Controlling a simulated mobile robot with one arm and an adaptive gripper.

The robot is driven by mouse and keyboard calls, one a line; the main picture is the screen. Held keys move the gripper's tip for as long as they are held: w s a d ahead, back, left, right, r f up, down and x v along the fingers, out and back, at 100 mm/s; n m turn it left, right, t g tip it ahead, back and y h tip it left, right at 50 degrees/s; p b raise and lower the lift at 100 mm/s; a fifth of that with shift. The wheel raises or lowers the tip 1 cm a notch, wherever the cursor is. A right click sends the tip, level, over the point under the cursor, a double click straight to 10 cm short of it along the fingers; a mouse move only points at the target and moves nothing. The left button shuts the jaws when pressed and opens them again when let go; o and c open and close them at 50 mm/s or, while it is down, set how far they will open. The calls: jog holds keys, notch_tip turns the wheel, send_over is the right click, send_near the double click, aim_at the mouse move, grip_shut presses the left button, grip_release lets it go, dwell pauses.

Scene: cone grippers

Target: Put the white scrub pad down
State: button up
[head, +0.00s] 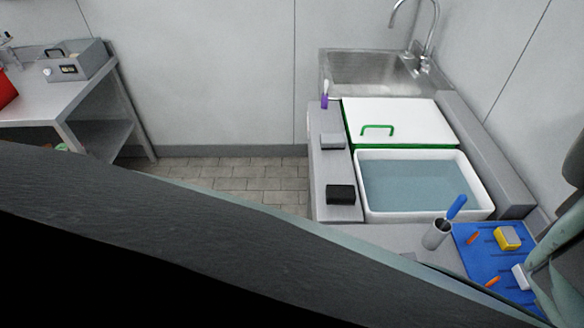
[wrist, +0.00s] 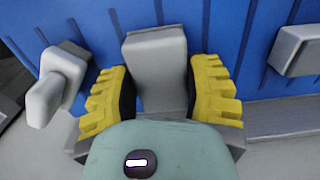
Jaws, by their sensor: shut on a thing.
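In the wrist view, the yellow ridged fingers of my gripper (wrist: 160,98) are shut on the white scrub pad (wrist: 157,65), a pale block between them. The pad is over or against a blue ribbed board (wrist: 215,25); whether it touches the board I cannot tell. In the head view, the blue board (head: 480,258) lies at the lower right. A small white block (head: 521,276) shows there beside my arm; I cannot tell whether it is the held pad. My fingers are not clear in the head view.
Pale blocks flank the pad at left (wrist: 58,85) and right (wrist: 297,50). A yellow block (head: 507,238) and orange pieces (head: 473,238) are on the board. A grey cup (head: 437,234) with a blue-handled tool stands beside it. A white water basin (head: 365,211) lies behind.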

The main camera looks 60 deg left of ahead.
jog(key=shift+f, duration=0.1)
jog(key=shift+f, duration=0.15)
jog(key=o, duration=0.8)
jog(key=shift+w+d+r, duration=0.1)
jog(key=shift+r, duration=0.85)
jog(key=shift+r+b, duration=0.7)
jog(key=shift+r, duration=2.35)
